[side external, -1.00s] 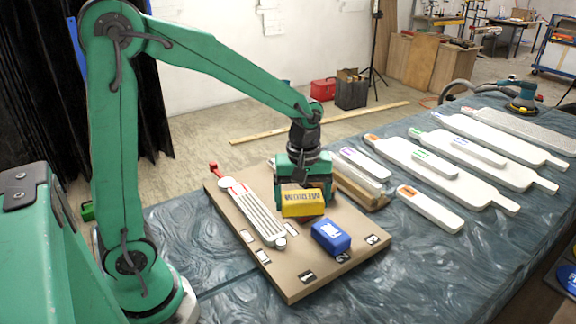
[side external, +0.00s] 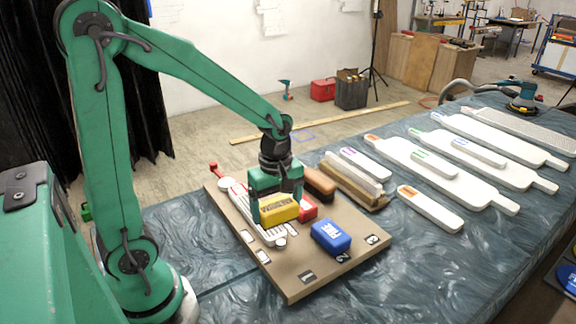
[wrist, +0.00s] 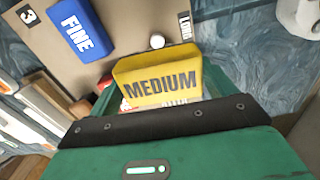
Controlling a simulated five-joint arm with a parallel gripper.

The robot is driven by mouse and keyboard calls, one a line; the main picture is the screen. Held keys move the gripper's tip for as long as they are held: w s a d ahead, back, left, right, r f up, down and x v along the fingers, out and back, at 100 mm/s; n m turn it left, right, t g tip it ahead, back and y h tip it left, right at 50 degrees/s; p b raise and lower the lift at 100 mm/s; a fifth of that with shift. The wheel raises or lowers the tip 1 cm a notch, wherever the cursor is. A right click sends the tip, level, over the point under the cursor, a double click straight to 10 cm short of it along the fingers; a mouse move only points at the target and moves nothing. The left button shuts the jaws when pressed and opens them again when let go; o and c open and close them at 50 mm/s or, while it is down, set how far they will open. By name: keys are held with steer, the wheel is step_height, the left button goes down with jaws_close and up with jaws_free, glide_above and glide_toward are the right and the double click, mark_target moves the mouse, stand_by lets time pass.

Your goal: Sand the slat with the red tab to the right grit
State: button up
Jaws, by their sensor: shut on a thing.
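My gripper (side external: 278,199) is shut on the yellow MEDIUM block (side external: 281,209), which also shows in the wrist view (wrist: 158,78). The block is at or just above the slat and covers part of it; I cannot tell whether they touch. A blue FINE block (side external: 331,237) sits near the board's right side, beside the number 2 mark. A red block (side external: 308,208) is partly hidden behind the yellow one.
The brown board (side external: 300,262) carries labels and numbers. A brown brush (side external: 318,183) lies behind the red block, near a wooden holder (side external: 352,185). Several white paddle-like pieces (side external: 430,180) fill the table's right side. The table in front of the board is clear.

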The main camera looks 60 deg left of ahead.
mark_target(276, 235)
step_height(276, 235, down, 6)
steer(key=shift+r, duration=0.1)
steer(key=shift+a+f, duration=0.25)
steer(key=shift+c, duration=0.4)
steer(key=shift+w+a, duration=0.15)
steer(key=shift+a, duration=4.6)
steer(key=shift+w+a, duration=0.1)
steer(key=shift+a, duration=4.65)
steer(key=shift+s+d, duration=0.15)
steer(key=shift+d, duration=4.6)
steer(key=shift+s+d, duration=0.1)
steer(key=shift+d, duration=4.65)
steer(key=shift+d+r, duration=0.15)
steer(key=shift+r, duration=0.5)
steer(key=shift+d+r, duration=0.15)
steer(key=shift+r, duration=3.3)
